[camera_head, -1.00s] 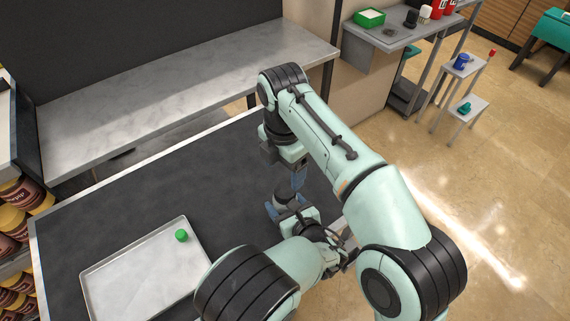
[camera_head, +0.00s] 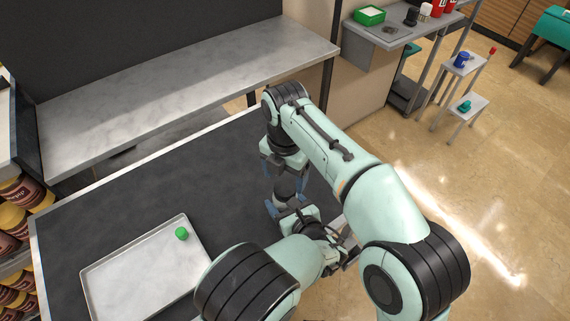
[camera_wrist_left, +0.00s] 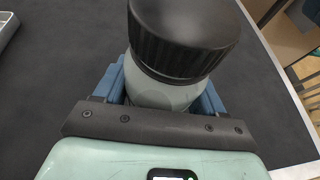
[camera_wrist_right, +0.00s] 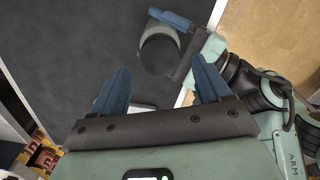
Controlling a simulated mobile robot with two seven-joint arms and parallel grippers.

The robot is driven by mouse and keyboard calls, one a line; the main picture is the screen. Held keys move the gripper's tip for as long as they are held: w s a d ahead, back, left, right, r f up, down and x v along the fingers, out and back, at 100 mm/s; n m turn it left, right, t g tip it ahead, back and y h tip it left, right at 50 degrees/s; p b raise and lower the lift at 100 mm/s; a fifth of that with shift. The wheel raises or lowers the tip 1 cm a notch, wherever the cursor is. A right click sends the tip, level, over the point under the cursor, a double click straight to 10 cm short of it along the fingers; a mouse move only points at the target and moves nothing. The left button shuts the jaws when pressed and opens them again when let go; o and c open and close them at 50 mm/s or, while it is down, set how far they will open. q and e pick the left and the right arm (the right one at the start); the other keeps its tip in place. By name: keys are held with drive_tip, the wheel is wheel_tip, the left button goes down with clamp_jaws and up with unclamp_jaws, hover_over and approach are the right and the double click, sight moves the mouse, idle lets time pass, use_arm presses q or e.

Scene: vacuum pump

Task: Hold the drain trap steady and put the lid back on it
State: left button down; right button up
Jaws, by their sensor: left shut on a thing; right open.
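The drain trap is a pale grey-green jar, its body clear in the left wrist view (camera_wrist_left: 160,92). The black ribbed lid (camera_wrist_left: 185,40) sits on its mouth; I cannot tell whether it is fully seated. In the head view the lid (camera_head: 286,188) is small and partly hidden. My left gripper (camera_head: 282,208) is shut around the jar body, below the lid, with a blue finger on each side. My right gripper (camera_head: 281,174) is open and empty just above the lid. The right wrist view shows the lid's dark top (camera_wrist_right: 160,52) beyond its spread fingers.
A metal tray (camera_head: 110,285) with a green cap (camera_head: 182,233) lies on the dark worktop (camera_head: 120,210), left of my grippers. A marble-topped bench (camera_head: 180,85) runs behind. The worktop between tray and bench is clear.

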sight(285, 187)
drive_tip(key=shift+f, duration=2.05)
drive_tip(key=shift+c, duration=0.2)
drive_tip(key=c, duration=1)
drive_tip(key=shift+c, duration=0.3)
